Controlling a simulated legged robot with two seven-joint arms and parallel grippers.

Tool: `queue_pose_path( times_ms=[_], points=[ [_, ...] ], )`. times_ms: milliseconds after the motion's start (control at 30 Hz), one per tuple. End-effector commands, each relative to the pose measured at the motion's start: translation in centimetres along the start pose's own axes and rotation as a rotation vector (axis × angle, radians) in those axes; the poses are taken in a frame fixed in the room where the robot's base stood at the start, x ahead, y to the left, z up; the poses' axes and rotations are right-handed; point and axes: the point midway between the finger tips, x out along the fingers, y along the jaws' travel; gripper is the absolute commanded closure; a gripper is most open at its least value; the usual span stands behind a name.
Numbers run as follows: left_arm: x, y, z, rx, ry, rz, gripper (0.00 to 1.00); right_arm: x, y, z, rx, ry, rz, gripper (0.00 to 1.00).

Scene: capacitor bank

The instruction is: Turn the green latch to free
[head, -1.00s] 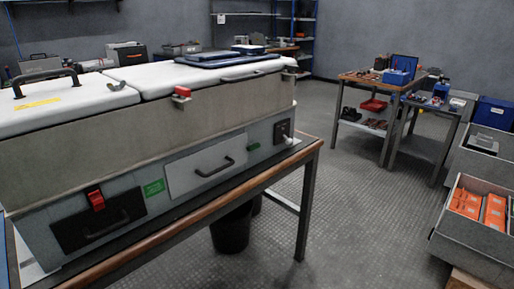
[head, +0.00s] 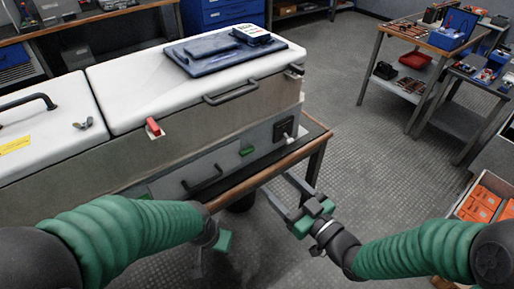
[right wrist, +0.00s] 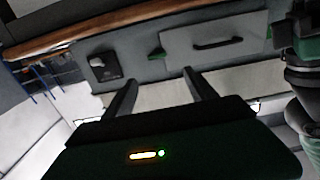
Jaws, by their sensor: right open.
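The green latch (head: 247,151) is a small green piece on the grey front face of the cabinet, between the drawer handle (head: 203,178) and a dark switch box (head: 284,127). It also shows in the right wrist view (right wrist: 157,54), upside down, beyond the fingers. My right gripper (head: 280,185) is open and empty, in front of the bench edge and apart from the latch. In the right wrist view its two fingers (right wrist: 160,83) point toward the front panel. My left gripper (head: 215,243) is low in front of the bench, partly hidden by its own arm; its jaw state is unclear.
The cabinet stands on a bench with a wooden edge (head: 318,140). A red catch (head: 153,126) sits under the white lid, with a dark tray (head: 222,50) on top. Floor to the right is clear up to the work tables (head: 405,85) and orange boxes (head: 484,203).

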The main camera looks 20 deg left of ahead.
Motion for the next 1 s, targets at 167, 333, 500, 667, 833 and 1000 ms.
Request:
queue_pose_path(
  times_ms=[167, 333, 500, 667, 833, 1000],
  points=[
    [1.4, 0.0, 0.3, 0.000, 0.000, 0.000, 0.64, 4.7, 0.2, 0.5, 0.002, 0.002, 0.000, 0.35],
    [2.3, 0.0, 0.5, 0.001, 0.001, 0.000, 0.64, 9.1, 0.2, 0.4, 0.002, 0.002, 0.001, 0.35],
    [2.9, 0.0, 0.6, 0.001, 0.001, 0.000, 0.64, 12.4, 0.2, 0.3, 0.002, 0.000, 0.002, 0.35],
    [3.1, 0.0, 0.7, 0.001, 0.001, 0.000, 0.64, 13.7, 0.3, 0.2, 0.002, -0.001, 0.004, 0.35],
    [3.0, 0.0, 0.7, 0.000, 0.001, 0.000, 0.64, 13.8, 0.3, 0.1, 0.002, -0.002, 0.004, 0.35],
    [3.0, 0.0, 0.7, 0.001, 0.001, 0.000, 0.64, 13.8, 0.3, 0.1, 0.002, -0.002, 0.004, 0.48]
  ],
)
